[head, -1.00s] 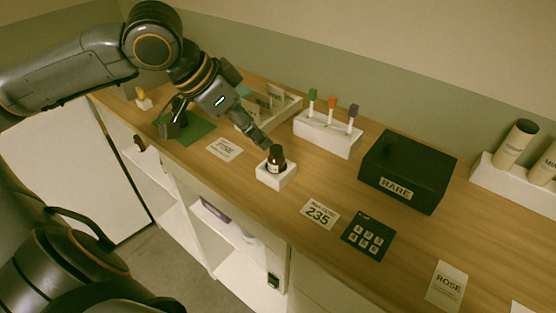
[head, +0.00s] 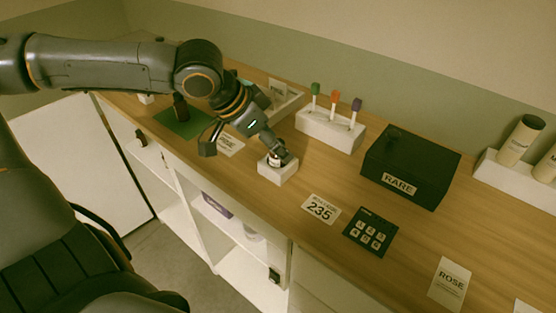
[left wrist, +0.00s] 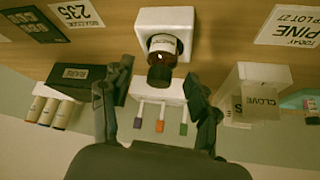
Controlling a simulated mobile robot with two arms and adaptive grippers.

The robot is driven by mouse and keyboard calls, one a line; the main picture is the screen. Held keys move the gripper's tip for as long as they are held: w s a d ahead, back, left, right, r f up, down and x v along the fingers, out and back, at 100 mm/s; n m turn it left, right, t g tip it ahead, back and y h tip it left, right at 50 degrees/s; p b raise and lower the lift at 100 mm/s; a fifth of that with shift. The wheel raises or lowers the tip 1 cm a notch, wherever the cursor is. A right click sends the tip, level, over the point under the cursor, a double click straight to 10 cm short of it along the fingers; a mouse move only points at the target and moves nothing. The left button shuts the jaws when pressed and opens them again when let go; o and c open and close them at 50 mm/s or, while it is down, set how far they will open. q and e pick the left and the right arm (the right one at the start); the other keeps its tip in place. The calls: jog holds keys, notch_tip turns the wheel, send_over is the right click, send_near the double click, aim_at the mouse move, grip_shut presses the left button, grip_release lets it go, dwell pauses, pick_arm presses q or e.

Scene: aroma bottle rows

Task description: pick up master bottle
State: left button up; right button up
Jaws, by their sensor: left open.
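A small brown bottle with a white label and dark cap (head: 275,161) stands in a white block holder (head: 277,173) on the wooden counter, partly hidden by a finger. My left gripper (head: 246,146) is open, reaching down beside it, with one finger close to the cap. In the left wrist view the bottle (left wrist: 161,60) shows in its holder (left wrist: 165,18), beyond and roughly between the spread fingers of the gripper (left wrist: 158,76). I cannot tell whether a finger touches it. A second dark bottle (head: 180,107) stands on a green mat (head: 190,126). My right gripper is not in view.
A white rack (head: 331,131) with green, orange and purple-topped sticks stands behind the holder. A black RARE box (head: 410,166), a 235 card (head: 320,209) and a keypad (head: 369,232) lie to the right.

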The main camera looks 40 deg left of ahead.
pick_arm(q)
jog(key=shift+x, duration=0.85)
jog(key=c, duration=1.2)
jog(key=shift+r, duration=0.15)
jog(key=shift+c, duration=0.2)
